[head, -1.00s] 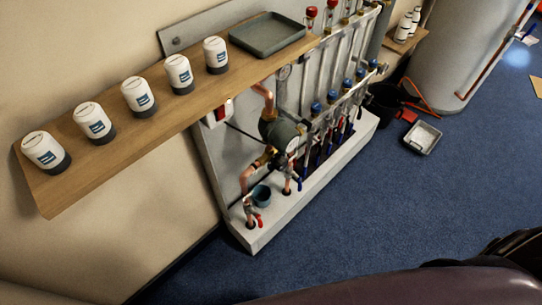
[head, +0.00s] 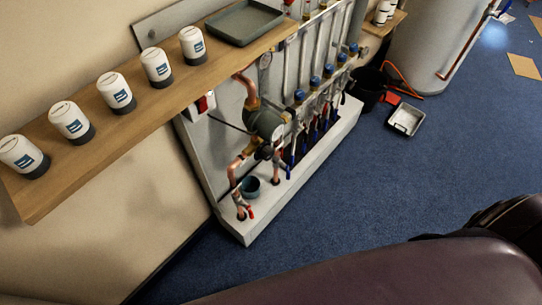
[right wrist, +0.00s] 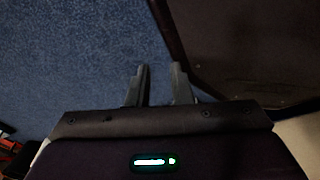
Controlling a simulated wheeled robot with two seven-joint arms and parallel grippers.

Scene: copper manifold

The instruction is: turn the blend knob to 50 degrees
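The copper manifold stands against the wall on a pale plinth (head: 262,222) in the head view. A round grey pump-like body (head: 266,122) sits on its copper pipework. A small dark knob (head: 264,153) just below that body may be the blend knob; its pointer and scale are too small to read. My right gripper (right wrist: 160,70) is open and empty in the right wrist view, over blue carpet and away from the manifold. My left gripper is in neither view.
A wooden shelf (head: 150,122) with several white canisters and a grey tray (head: 244,22) overhangs the manifold's left side. A black bucket (head: 368,88) and a small tray (head: 405,120) stand on the floor to the right. The blue carpet (head: 340,190) before the plinth is clear.

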